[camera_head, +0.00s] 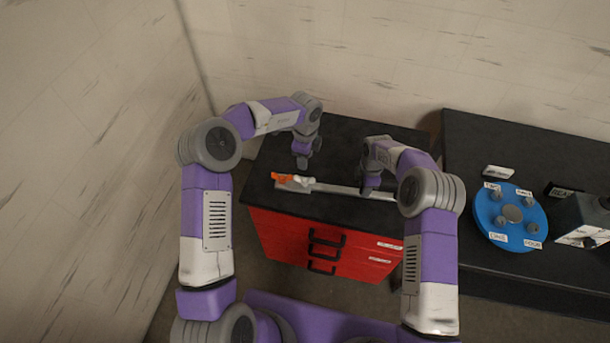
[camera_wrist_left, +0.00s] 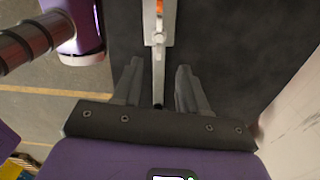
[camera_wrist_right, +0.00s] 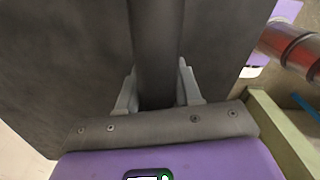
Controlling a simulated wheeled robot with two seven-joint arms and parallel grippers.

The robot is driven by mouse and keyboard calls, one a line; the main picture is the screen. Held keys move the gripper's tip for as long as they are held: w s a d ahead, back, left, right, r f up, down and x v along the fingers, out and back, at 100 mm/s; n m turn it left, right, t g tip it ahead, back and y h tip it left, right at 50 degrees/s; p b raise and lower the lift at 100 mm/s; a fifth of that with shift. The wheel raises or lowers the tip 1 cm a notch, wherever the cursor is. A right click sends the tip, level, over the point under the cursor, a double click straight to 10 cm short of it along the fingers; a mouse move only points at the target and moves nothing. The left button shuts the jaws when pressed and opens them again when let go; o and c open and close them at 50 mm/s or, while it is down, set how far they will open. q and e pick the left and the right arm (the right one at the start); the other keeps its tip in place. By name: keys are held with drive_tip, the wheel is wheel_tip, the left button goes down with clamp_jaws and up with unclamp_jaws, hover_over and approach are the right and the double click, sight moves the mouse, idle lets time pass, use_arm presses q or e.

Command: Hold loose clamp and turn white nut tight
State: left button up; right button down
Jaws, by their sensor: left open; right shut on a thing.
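The clamp (camera_head: 335,188) lies across the black cabinet top as a long grey bar, with orange (camera_head: 284,177) and whitish parts at its left end. My right gripper (camera_head: 371,187) is shut on its bar (camera_wrist_right: 155,45), towards the right end. My left gripper (camera_head: 302,165) is open, pointing down above and behind the left end, apart from it. A small pale round piece on the block may be the white nut; I cannot be sure.
The cabinet (camera_head: 318,250) has red drawers with black handles. A second black table (camera_head: 470,135) on the right holds a blue disc (camera_head: 511,236) with several labelled pegs, a white block and a grey box. The cabinet top behind the clamp is clear; walls stand behind and left.

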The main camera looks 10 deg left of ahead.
sight(305, 179)
use_arm(q)
wheel_tip(305, 179, down, 11)
drive_tip(key=shift+r, duration=0.2)
clamp_jaws()
idle(0.3)
